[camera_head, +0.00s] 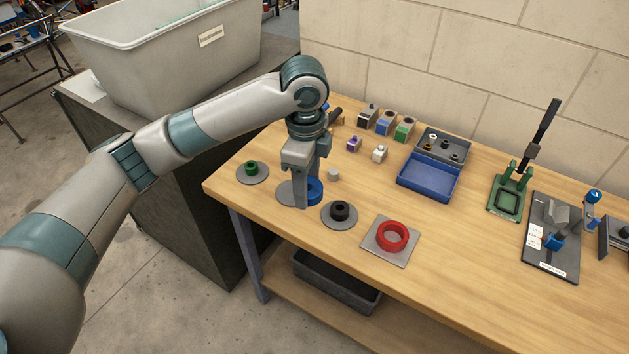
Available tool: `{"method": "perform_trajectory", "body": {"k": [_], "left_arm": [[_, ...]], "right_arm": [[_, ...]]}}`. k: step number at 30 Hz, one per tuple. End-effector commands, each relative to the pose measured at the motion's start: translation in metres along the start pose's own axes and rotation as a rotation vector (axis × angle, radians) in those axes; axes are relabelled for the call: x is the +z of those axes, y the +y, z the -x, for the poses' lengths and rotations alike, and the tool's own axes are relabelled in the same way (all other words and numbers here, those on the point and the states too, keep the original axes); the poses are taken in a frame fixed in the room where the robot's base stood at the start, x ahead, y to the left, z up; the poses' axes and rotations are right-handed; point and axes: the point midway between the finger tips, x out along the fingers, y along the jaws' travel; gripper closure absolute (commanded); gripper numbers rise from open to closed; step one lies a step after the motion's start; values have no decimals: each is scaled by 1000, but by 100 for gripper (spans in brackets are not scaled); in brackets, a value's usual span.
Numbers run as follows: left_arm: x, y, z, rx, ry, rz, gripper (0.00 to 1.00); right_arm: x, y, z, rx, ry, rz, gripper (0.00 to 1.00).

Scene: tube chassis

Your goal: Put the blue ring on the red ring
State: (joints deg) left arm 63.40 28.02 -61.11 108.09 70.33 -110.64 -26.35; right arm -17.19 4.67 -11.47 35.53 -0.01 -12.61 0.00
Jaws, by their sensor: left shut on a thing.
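The blue ring (315,191) is at my left gripper (306,197), near the left end of the wooden table. My left gripper points down and is shut on the blue ring, with its fingers hiding part of it. The ring is over or on a round grey plate (284,192); I cannot tell whether it touches the plate. The red ring (392,236) lies flat on a square grey plate (408,249) near the table's front edge, to the right of the gripper. My right gripper is not in view.
A black ring (340,210) on a round plate sits between the gripper and the red ring. A green ring (251,168) is at the left. A blue tray (428,178), small blocks and a green press (510,190) stand farther back. Bare table lies right of the red ring.

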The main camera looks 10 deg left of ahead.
Motion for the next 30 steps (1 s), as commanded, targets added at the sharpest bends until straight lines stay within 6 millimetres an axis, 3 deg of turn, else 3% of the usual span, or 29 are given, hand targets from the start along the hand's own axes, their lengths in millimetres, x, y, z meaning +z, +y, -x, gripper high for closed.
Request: {"method": "perform_trajectory", "body": {"k": [24,30], "left_arm": [[53,87,7,-2,-1,1312,79],[61,107,8,8,-8,1559,79]], "right_arm": [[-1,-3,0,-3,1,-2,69],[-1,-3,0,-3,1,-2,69]]}}
